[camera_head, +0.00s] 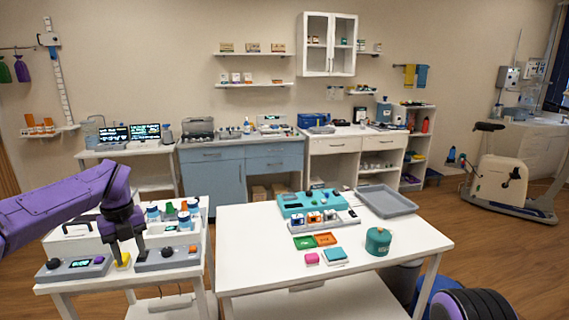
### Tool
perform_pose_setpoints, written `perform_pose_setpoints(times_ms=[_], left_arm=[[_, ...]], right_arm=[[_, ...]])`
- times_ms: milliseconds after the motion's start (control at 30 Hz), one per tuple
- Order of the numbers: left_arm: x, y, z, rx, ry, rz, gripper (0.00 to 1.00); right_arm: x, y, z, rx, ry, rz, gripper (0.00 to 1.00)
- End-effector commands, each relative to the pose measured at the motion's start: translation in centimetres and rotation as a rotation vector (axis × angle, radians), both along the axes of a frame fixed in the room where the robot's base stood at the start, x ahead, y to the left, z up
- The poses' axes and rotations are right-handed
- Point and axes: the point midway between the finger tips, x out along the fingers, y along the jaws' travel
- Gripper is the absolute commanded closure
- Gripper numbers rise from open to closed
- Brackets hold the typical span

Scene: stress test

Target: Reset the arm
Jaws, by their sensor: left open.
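My left arm (60,205) is purple and reaches in from the left over the small white table. My left gripper (124,248) points down and is open, its dark fingers just above or around a small yellow piece (122,260); I cannot tell whether they touch it. The yellow piece sits between two grey devices, one (75,268) with a lit display and one (168,257) to the right. A dark, ridged round part at the bottom right edge may be part of my right arm. My right gripper is not in view.
A larger white table (240,250) stands to the right, with a teal case (308,200), a grey tray (387,202), a green canister (378,241) and small coloured pieces. Its left front is bare. Bottles (184,220) and a white box (78,236) crowd the small table.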

Motion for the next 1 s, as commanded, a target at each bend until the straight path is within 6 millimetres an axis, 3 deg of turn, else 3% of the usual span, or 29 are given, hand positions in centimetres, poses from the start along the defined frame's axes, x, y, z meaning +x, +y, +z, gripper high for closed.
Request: perform_pose_setpoints(times_ms=[167,367,533,667,767,867,1000], left_arm=[[0.4,1.3,-1.2,0.152,-0.02,-0.134,0.55],[0.5,2.1,-4.0,0.403,0.01,-0.378,0.55],[-0.1,1.3,-9.0,0.704,0.109,-0.776,0.55],[-2.0,-1.1,-15.1,0.93,0.228,-1.235,0.55],[-5.3,-3.8,-20.8,1.04,0.321,-1.656,0.55],[-11.3,-6.7,-26.8,1.06,0.398,-2.113,0.55],[-22.1,-9.1,-32.9,0.927,0.444,-2.663,0.55]], right_arm=[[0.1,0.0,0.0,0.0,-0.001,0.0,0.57],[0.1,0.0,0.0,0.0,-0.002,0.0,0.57],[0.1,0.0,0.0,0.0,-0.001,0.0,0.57],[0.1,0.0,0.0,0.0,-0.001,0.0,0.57],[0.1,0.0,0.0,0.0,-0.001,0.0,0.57],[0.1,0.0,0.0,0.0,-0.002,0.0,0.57],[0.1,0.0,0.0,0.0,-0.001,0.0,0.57]])
